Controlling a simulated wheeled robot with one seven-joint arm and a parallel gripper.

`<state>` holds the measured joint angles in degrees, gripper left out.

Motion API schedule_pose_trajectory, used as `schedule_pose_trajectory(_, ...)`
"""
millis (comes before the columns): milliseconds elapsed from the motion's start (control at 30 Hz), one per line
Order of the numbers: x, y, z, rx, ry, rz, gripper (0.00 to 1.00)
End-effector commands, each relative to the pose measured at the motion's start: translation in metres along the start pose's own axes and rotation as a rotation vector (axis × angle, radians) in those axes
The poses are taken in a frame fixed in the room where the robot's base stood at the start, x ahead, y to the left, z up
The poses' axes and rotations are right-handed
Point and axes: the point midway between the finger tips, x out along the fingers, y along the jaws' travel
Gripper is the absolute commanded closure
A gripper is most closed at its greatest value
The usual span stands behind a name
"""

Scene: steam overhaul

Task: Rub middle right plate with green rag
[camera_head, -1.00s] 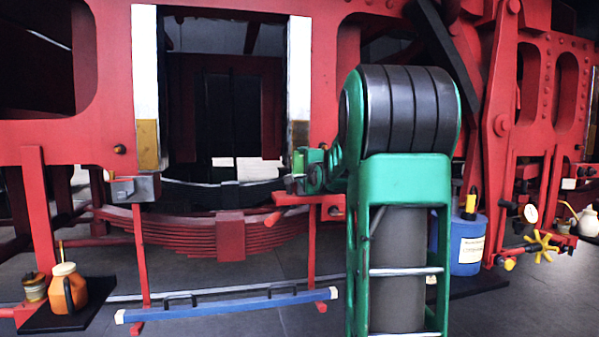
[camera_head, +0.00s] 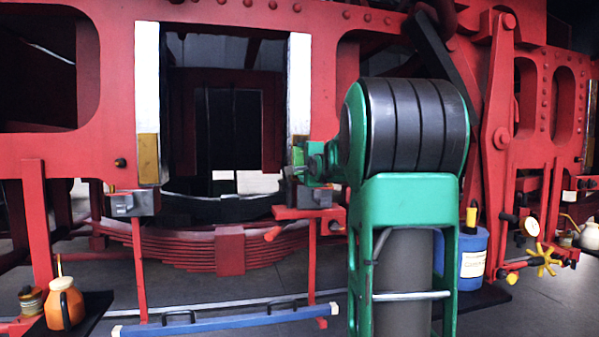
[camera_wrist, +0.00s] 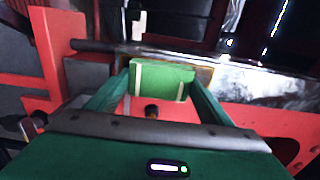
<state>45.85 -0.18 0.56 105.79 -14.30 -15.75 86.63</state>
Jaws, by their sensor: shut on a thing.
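My gripper (camera_head: 303,163) is at the lower end of the right plate (camera_head: 299,85), beside the opening in the red frame. This plate is a tall white strip with a brownish lower part, mostly hidden behind my gripper. In the wrist view, my gripper (camera_wrist: 160,88) is shut on the folded green rag (camera_wrist: 163,78), which has two pale stripes. Behind the rag lies the shiny plate (camera_wrist: 235,80) with a brown patch around the rag. The rag appears against or very close to it; contact is not certain. The left plate (camera_head: 147,80) also has a brown lower part (camera_head: 148,158).
Grey blocks (camera_head: 312,195) stand on red posts below both plates. A blue bar (camera_head: 225,324) with handles lies low in front. An orange oil can (camera_head: 65,305) is at lower left. A blue canister (camera_head: 472,252) and yellow valve wheel (camera_head: 541,260) are at right.

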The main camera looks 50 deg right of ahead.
Motion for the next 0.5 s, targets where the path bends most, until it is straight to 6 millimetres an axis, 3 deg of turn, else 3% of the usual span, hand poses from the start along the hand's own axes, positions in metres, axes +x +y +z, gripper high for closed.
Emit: schedule_pose_trajectory(500, 0.0, -0.029, 0.001, -0.002, -0.001, -0.005, 0.44)
